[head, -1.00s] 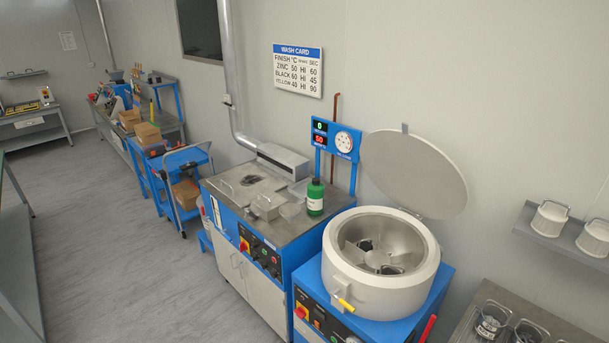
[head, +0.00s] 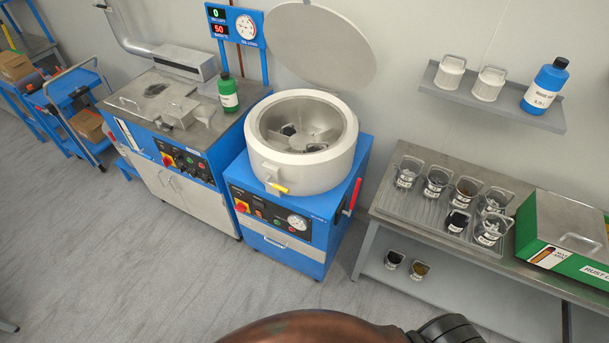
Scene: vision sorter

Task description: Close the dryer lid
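The dryer (head: 258,165) is a round white drum on a blue cabinet, in the middle of the head view. Its grey disc lid (head: 322,42) stands raised, tilted back toward the wall behind the drum. The drum's open top shows a metal inside with vanes and small dark baskets (head: 288,129). A yellow-tipped latch (head: 278,187) sits on the drum's front. Neither gripper shows; only a copper-coloured part and a dark joint of mine appear at the bottom edge, well short of the dryer.
A blue wash machine (head: 190,100) with a green bottle (head: 228,93) on top stands left of the dryer. A bench (head: 388,222) with several small baskets and a green box (head: 562,235) is to the right. A wall shelf (head: 490,98) hangs above it. The floor in front is clear.

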